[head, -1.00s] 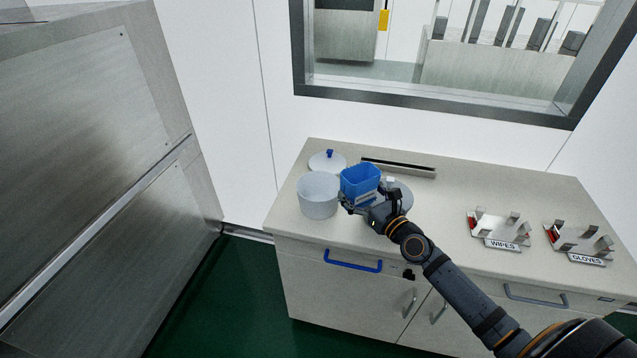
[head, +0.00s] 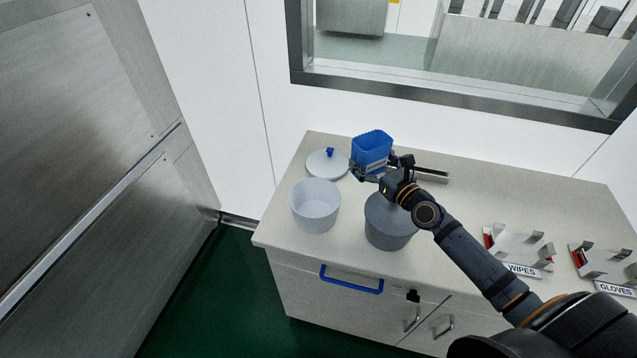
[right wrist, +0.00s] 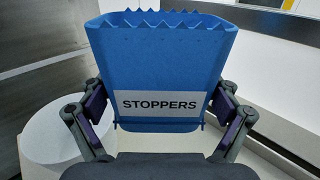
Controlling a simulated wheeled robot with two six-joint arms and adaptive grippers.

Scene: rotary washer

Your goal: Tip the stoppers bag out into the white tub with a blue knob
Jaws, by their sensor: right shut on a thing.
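My right gripper (head: 376,172) is shut on the blue stoppers bag (head: 372,150) and holds it upright above the back of the counter. The bag has a jagged, open-looking top edge, and its STOPPERS label faces the right wrist camera (right wrist: 160,75). Its contents are hidden. The white tub (head: 315,205) stands lidless in front and to the left of the bag, and looks empty. It also shows in the right wrist view at lower left (right wrist: 50,145), partly behind the gripper. A pale lid with a blue knob (head: 327,163) lies behind the tub. My left gripper is not in view.
A grey tub (head: 390,228) stands right of the white one, its top partly hidden by my right arm. WIPES (head: 518,250) and GLOVES (head: 607,270) holders stand at the right. A window frame (head: 440,103) is behind the counter (head: 470,190).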

